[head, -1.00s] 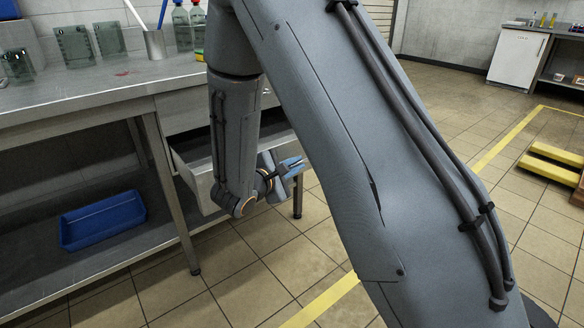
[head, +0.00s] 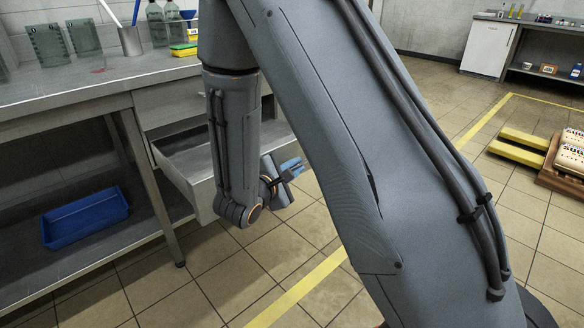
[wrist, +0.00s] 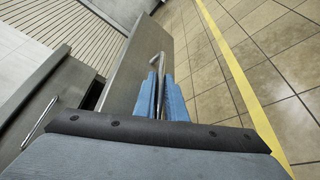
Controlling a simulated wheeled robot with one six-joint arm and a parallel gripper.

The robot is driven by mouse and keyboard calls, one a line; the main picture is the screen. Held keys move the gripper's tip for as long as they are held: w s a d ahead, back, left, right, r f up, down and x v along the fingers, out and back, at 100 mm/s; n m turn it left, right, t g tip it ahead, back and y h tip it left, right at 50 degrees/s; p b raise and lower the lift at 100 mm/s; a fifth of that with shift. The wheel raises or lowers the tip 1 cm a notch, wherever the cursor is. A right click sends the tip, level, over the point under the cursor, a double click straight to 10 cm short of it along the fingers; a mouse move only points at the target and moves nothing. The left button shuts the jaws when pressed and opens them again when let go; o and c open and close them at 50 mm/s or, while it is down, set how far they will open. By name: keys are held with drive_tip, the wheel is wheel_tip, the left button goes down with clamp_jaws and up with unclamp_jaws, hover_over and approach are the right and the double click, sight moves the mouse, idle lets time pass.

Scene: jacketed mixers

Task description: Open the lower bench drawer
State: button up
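The lower bench drawer (head: 200,196) stands well pulled out under the bench in the head view, its grey inside partly showing and its right part hidden behind my arm. In the wrist view its metal front (wrist: 128,62) runs alongside my gripper. My gripper (wrist: 162,84) has its two blue fingers on either side of the drawer's bar handle (wrist: 160,66) and is shut on it. In the head view my gripper (head: 291,167) is at the drawer's front, with the handle too small to make out.
The upper drawer (head: 165,103) is shut; its handle (wrist: 38,124) shows in the wrist view. A blue tray (head: 85,217) lies on the lower shelf. The bench top (head: 75,88) holds bottles and a cup. Tiled floor before the drawer is free; a pallet (head: 560,178) stands at right.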

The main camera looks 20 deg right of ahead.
drive_tip(key=shift+o, duration=0.4)
drive_tip(key=shift+d, duration=0.3)
drive_tip(key=shift+a, duration=0.2)
drive_tip(key=shift+a, duration=0.1)
drive_tip(key=shift+s+a, duration=0.2)
drive_tip(key=shift+a, duration=0.05)
drive_tip(key=p+v, duration=0.1)
drive_tip(key=v, duration=0.6)
drive_tip(key=shift+p, duration=0.35)
drive_tip(key=shift+d, duration=0.1)
